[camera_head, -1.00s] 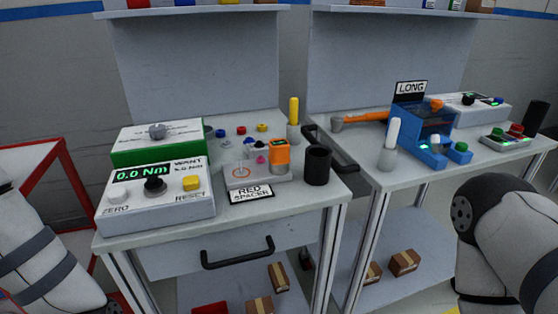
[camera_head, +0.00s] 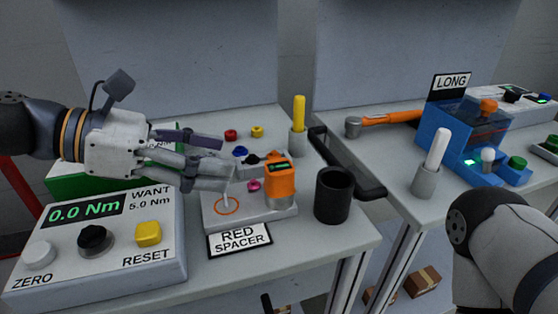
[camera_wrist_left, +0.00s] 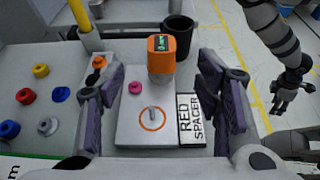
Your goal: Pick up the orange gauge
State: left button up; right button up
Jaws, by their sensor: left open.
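The orange gauge (camera_head: 280,182) is an upright orange block with a small dark and green screen. It stands at the right end of a grey base plate (camera_head: 267,219), and also shows in the left wrist view (camera_wrist_left: 160,58). My left gripper (camera_head: 225,158) is open and empty, reaching in from the left above the plate. In the left wrist view its fingers (camera_wrist_left: 162,76) are spread on either side of the plate, with the gauge ahead between them. My right gripper (camera_wrist_left: 291,92) shows small at the far right of the left wrist view, its jaw state unclear.
A black cup (camera_head: 333,195) stands close to the right of the gauge. A metal pin (camera_wrist_left: 153,115) rises from the plate in an orange ring. A yellow-handled tool (camera_head: 299,125) stands behind. Coloured knobs lie left of the plate, and a torque display box (camera_head: 100,245) stands front left.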

aim_at(267, 168)
pick_arm(q)
jog(key=d+f, duration=0.1)
jog(key=d+f+b, duration=0.1)
jog(key=d, duration=0.2)
jog(key=shift+w+d+f, duration=0.15)
jog(key=shift+d+f, duration=0.25)
jog(key=b+x, duration=0.1)
jog(key=x, duration=0.1)
jog(key=w+x, duration=0.1)
jog(key=x, duration=0.2)
jog(key=shift+b, duration=0.35)
jog(key=shift+w+d, duration=0.1)
jog(key=shift+d, duration=0.1)
pick_arm(e)
jog(key=shift+g, duration=0.5)
jog(key=s+f, duration=0.3)
jog(key=s, duration=0.1)
jog(key=shift+f, duration=0.3)
pick_arm(q)
grip_shut()
